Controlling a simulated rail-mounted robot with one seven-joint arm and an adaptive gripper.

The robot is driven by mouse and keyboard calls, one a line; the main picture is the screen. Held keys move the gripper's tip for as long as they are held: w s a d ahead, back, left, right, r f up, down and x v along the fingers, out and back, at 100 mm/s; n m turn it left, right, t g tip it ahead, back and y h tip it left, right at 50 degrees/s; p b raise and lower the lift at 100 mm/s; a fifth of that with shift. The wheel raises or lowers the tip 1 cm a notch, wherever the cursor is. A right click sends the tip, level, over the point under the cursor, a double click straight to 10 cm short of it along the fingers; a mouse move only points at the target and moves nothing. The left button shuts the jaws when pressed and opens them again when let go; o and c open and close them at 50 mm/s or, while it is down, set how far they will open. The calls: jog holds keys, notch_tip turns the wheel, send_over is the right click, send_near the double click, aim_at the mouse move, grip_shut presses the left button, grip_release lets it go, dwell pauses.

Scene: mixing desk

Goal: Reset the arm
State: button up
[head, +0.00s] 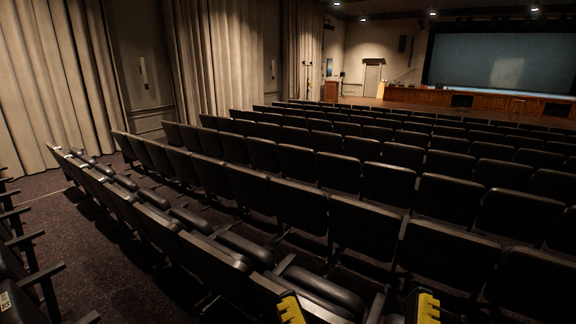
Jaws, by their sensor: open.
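My gripper (358,308) shows at the bottom edge of the head view as two yellow and black fingertips. The fingers are wide apart, so it is open. Nothing is seen between them except dark seats behind. The rest of the gripper and my arm are below the picture and hidden.
Rows of dark auditorium seats (300,205) fill the room ahead. Beige curtains (60,80) hang along the left wall. A carpeted aisle (110,260) is free at the lower left. A wooden-fronted stage (425,97) and a large screen (500,62) stand far back at the right.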

notch_tip(320, 180, up, 27)
jog(key=p, duration=2.4)
